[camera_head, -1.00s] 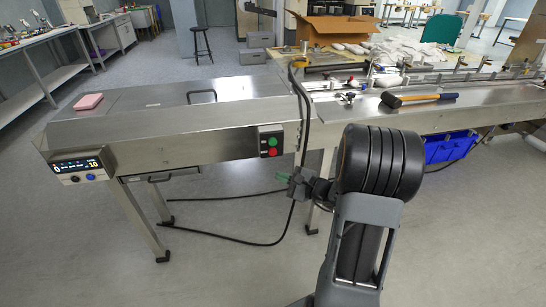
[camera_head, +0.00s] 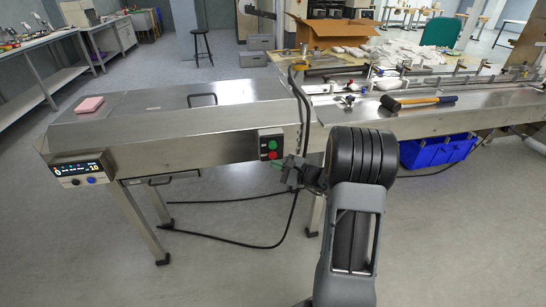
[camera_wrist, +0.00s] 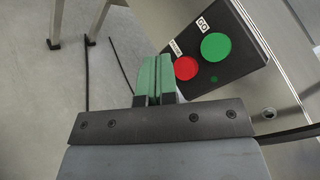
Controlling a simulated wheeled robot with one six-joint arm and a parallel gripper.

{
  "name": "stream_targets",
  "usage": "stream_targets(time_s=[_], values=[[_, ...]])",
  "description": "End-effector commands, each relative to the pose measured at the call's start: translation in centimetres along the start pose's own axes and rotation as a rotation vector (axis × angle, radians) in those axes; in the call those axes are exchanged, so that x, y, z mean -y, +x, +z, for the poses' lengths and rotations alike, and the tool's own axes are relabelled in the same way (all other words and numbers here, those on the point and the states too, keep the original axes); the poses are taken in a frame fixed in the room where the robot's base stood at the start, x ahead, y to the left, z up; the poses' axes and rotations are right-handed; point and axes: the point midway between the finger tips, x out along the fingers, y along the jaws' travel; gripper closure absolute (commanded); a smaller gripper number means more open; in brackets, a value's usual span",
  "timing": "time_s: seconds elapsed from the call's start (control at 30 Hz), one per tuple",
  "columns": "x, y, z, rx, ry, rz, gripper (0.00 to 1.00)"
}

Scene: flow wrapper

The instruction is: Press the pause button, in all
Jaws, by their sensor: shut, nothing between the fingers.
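A dark button box (camera_head: 271,145) is fixed to the front side of the steel machine. In the head view the green button is above the red one. My gripper (camera_wrist: 155,75) has green fingers, shut together with nothing between them. In the wrist view the fingertips are just left of the red button. In the head view my gripper (camera_head: 279,166) is just below the box, partly hidden by my arm. No contact can be made out.
A black cable (camera_head: 303,110) hangs down just right of the box. A control panel (camera_head: 80,171) with a lit display and knobs sits at the machine's left end. A hammer (camera_head: 418,101) lies on the steel top, and a blue bin (camera_head: 437,150) stands below it.

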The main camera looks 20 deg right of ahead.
Motion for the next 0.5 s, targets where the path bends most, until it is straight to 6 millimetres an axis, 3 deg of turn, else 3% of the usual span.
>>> stream_targets(time_s=[0.5], values=[[0.72,1.06,-0.73,0.0,0.0,0.0,1.0]])
